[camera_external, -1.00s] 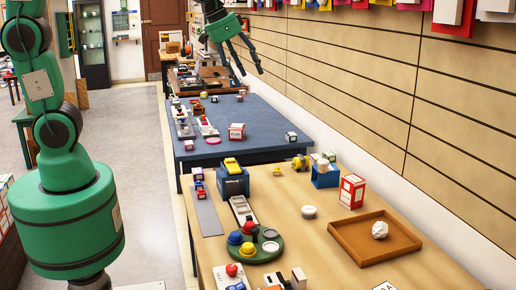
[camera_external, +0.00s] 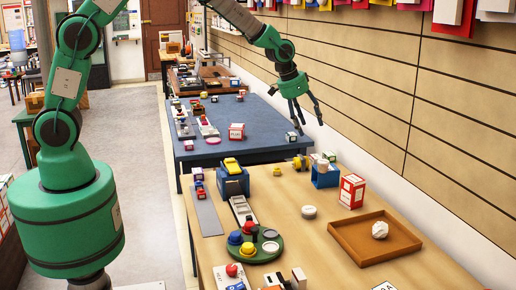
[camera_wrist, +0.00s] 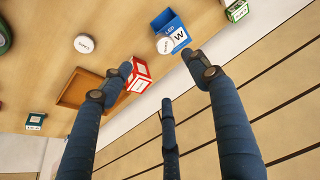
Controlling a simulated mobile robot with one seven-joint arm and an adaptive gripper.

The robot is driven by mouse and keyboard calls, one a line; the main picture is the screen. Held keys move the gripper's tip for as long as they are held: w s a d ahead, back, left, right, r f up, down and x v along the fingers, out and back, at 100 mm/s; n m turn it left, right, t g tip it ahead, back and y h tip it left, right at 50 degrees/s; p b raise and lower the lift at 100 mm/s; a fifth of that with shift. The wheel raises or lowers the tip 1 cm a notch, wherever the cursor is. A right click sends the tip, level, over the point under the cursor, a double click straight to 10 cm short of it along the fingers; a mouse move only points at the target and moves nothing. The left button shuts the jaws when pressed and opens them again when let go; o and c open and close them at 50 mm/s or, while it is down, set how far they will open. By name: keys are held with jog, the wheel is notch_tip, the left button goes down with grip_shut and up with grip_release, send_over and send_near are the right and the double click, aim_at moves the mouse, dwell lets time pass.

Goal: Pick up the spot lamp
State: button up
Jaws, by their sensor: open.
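I cannot tell for sure which piece is the spot lamp. A white round disc (camera_external: 309,211) lies on the wooden table; in the wrist view this disc (camera_wrist: 84,44) carries small unreadable lettering. Another white round piece (camera_wrist: 165,45) shows at the blue holder (camera_wrist: 170,24) in the wrist view. My gripper (camera_external: 306,120) is open and empty, above the table's far end near the wall. In the wrist view its fingers (camera_wrist: 162,78) are spread, with the red-and-white box (camera_wrist: 139,74) seen between them.
The red-and-white box (camera_external: 352,191) stands by the tray, and the blue holder (camera_external: 325,176) is behind it. A green round base (camera_external: 262,254) with coloured domes is at the front left. The slatted wall (camera_external: 450,130) bounds the right. Bare wood lies around the disc.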

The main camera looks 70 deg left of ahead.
send_near(323, 161)
jog(key=v, duration=0.3)
jog(key=shift+s+d, duration=0.1)
jog(key=shift+d, duration=0.1)
jog(key=shift+b+x, duration=0.4)
jog(key=shift+x, duration=3.85)
jog(key=shift+f, duration=0.1)
jog(key=shift+b+x, duration=0.45)
jog(key=shift+x, duration=2.05)
jog(key=shift+a, duration=0.1)
jog(key=c, duration=1.4)
